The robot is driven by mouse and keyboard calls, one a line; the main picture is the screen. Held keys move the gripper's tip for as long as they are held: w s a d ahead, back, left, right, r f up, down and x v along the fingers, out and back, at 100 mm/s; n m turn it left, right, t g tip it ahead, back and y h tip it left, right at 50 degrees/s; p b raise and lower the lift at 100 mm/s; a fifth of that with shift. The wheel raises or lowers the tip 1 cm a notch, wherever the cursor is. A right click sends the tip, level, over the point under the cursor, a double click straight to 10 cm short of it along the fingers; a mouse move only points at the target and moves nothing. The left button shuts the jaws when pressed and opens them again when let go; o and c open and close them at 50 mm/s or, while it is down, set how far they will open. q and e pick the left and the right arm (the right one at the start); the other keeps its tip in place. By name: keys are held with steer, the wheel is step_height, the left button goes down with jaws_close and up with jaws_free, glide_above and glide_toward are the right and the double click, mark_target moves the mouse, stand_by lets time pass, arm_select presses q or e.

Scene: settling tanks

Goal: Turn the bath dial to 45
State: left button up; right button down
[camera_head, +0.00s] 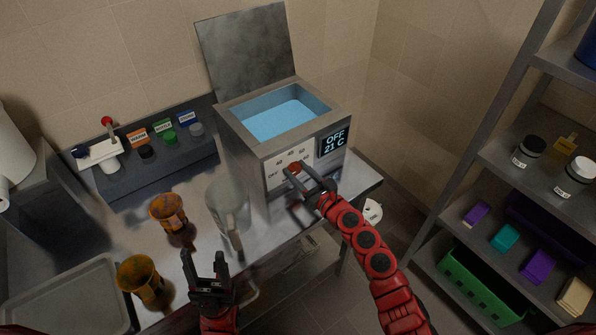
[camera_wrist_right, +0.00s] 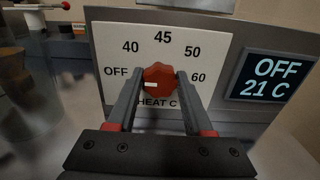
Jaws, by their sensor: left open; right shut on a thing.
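The water bath (camera_head: 285,128) is a grey box with an open lid and blue water, standing on the steel table. Its red dial (camera_wrist_right: 160,78) sits on a white scale plate (camera_wrist_right: 205,42) marked OFF, 40, 45, 50 and 60. A pale mark on the dial is on its left side, toward OFF. The display (camera_wrist_right: 278,78) reads OFF, 21 C. My right gripper (camera_head: 301,178) is shut on the dial, one finger on each side. My left gripper (camera_head: 207,268) is open and empty above the table's front, away from the bath.
A clear jug (camera_head: 228,205) stands left of the bath, with two orange-brown cups (camera_head: 168,212) (camera_head: 140,278) further left. A tray (camera_head: 70,298) lies at front left. A shelf rack (camera_head: 470,165) with jars and boxes stands at right.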

steer(key=shift+m, duration=0.3)
steer(key=m, duration=0.3)
steer(key=shift+m, duration=0.4)
steer(key=m+p, duration=0.1)
steer(key=m, duration=0.3)
steer(key=shift+d+m, duration=0.1)
steer(key=shift+m, duration=0.2)
steer(key=m+p, duration=0.2)
steer(key=m, duration=0.3)
steer(key=shift+w+d, duration=0.1)
steer(key=shift+f+m+p, duration=0.15)
steer(key=shift+m+p, duration=0.65)
steer(key=shift+m, duration=0.9)
steer(key=shift+c, duration=1.5)
jaws_free()
